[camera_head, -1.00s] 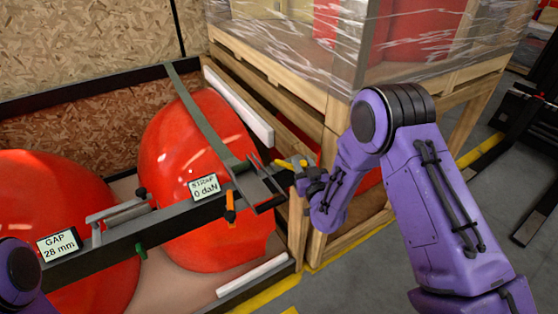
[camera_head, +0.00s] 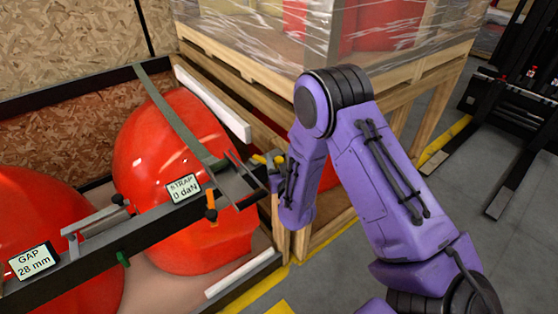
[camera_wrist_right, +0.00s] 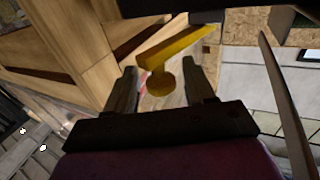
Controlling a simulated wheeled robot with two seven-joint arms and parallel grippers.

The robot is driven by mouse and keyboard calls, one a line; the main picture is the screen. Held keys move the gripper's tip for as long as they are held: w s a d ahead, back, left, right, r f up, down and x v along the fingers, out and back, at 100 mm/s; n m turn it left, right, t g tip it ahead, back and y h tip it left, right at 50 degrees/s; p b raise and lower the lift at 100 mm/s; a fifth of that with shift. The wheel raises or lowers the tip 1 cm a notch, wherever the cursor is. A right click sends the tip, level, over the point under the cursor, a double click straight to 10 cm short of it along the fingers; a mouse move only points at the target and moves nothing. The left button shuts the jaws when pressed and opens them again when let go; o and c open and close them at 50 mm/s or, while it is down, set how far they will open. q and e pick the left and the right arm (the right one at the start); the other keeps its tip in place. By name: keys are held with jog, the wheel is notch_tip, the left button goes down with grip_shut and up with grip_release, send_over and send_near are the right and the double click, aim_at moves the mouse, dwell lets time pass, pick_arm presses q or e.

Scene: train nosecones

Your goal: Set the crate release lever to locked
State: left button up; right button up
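A yellow lever (camera_wrist_right: 178,50) with a round knob end shows in the right wrist view, at the dark beam's edge. In the head view a small yellow part (camera_head: 262,158) shows at the right end of the dark beam (camera_head: 150,228), partly covered by my right gripper (camera_head: 270,170). In the wrist view my right gripper (camera_wrist_right: 162,72) is open, its two fingers on either side of the lever's knob with visible gaps. I cannot see markings for a locked position. My left gripper is not in view.
Two red nosecones (camera_head: 165,150) sit in the crate under the beam. The beam carries an orange handle (camera_head: 210,205), a green handle (camera_head: 123,258), a STRAP display (camera_head: 184,188) reading 0 daN and a GAP display (camera_head: 33,260) reading 28 mm. A wrapped pallet crate (camera_head: 330,45) stands behind.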

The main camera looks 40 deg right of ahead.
jog(key=shift+s+a+f, duration=0.1)
jog(key=shift+s+a, duration=0.1)
jog(key=b+v, duration=0.3)
jog(key=v, duration=0.7)
